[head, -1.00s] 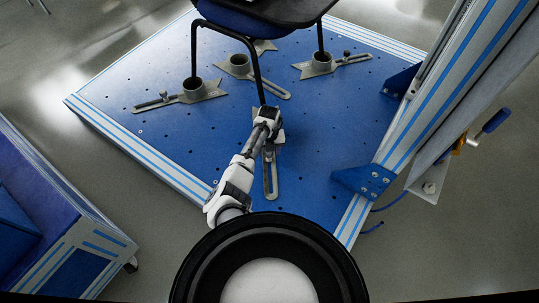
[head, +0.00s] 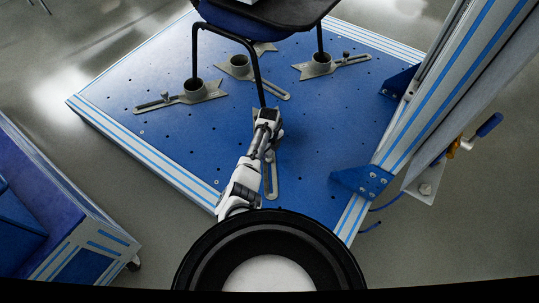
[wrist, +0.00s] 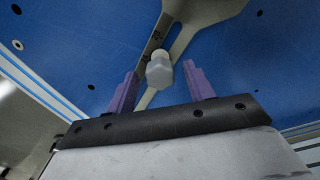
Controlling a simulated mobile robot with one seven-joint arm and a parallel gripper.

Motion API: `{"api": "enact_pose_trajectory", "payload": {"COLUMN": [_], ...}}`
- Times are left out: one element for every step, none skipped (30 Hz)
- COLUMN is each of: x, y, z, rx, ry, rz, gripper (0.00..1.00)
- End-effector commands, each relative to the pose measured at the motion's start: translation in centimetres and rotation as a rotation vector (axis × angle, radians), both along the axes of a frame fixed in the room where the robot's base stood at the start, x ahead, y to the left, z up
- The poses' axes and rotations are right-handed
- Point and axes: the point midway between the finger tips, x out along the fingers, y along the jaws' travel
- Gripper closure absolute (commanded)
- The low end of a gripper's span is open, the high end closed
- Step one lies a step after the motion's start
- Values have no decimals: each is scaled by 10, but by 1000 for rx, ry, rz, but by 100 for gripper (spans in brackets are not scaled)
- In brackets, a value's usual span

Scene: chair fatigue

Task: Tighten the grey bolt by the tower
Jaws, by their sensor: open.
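A light grey bolt (wrist: 159,71) stands on the slotted arm of a grey clamp (wrist: 190,25) in the wrist view. My gripper (wrist: 160,80) is open, with one purple finger on each side of the bolt; I cannot tell whether either touches it. In the head view my gripper (head: 268,113) hides this bolt above the front clamp (head: 271,178). The tower (head: 440,90), a column with blue stripes, stands on the right. Another bolt (head: 346,54) shows on the back right clamp, and one (head: 165,95) on the left clamp.
The clamps lie on a blue perforated platform (head: 150,120). A chair (head: 262,22) stands on it, its legs in round clamp cups, close to my gripper. A blue cabinet (head: 50,215) stands at the left. Bare platform lies left of my gripper.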

Motion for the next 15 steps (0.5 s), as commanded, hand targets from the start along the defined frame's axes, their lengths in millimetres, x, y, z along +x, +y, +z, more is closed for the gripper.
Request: {"api": "enact_pose_trajectory", "payload": {"x": [0,0,0,0,0,0,0,0,0,0,0,-1,-1,-1,-1], "y": [-1,-1,-1,0,0,0,0,0,0,-1,-1,-1,-1,-1,-1], "z": [0,0,0,-1,-1,-1,-1,-1,-1,0,0,0,0,0,0], "rx": [0,0,0,0,0,0,0,0,0,-1,-1,-1,-2,-1,-1], "ry": [0,0,0,0,0,0,0,0,0,1,1,1,2,3,3], "rz": [23,32,37,38,38,37,37,37,40,48,66,102,137,175,227], "gripper": [47,47,47,47,47,47,47,47,47,47,47,47,47,47,47]}}
